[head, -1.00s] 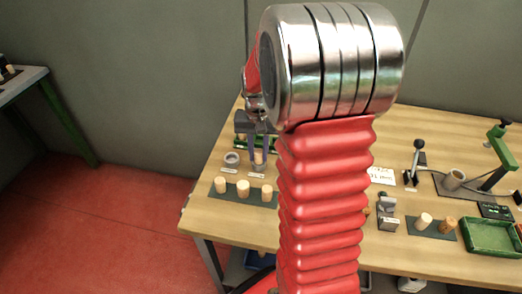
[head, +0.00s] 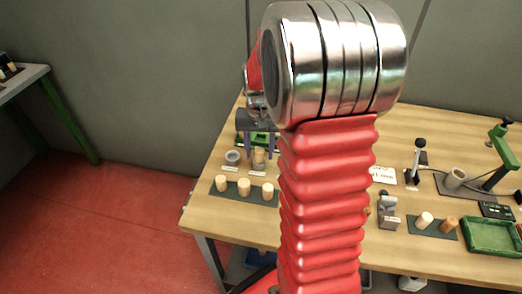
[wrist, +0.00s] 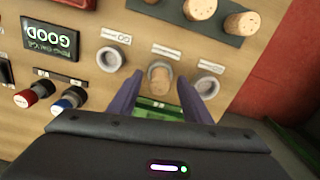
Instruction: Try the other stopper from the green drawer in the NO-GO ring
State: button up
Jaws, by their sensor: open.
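A pale cork stopper (wrist: 160,82) stands in the middle of three grey rings in the wrist view, and it also shows in the head view (head: 259,155). My gripper (wrist: 161,77) is open, with one dark finger on each side of this stopper and gaps between. In the head view my gripper (head: 260,153) is just behind and above the stopper. The left ring (wrist: 110,59) and right ring (wrist: 207,86) are empty. The ring labels are too blurred to read surely. A green container (wrist: 150,107), partly hidden by my gripper, lies behind the rings.
Several stoppers stand on a dark mat (head: 231,194) at the table's front left. A display reading GOOD (wrist: 59,39) and red and blue knobs are left in the wrist view. A green tray (head: 467,237) and a green-handled press (head: 500,150) stand at right.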

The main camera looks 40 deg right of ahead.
notch_tip(320, 180, up, 13)
jog(key=shift+r, duration=0.15)
dwell(0.4)
jog(key=shift+s, duration=0.1)
dwell(1.3)
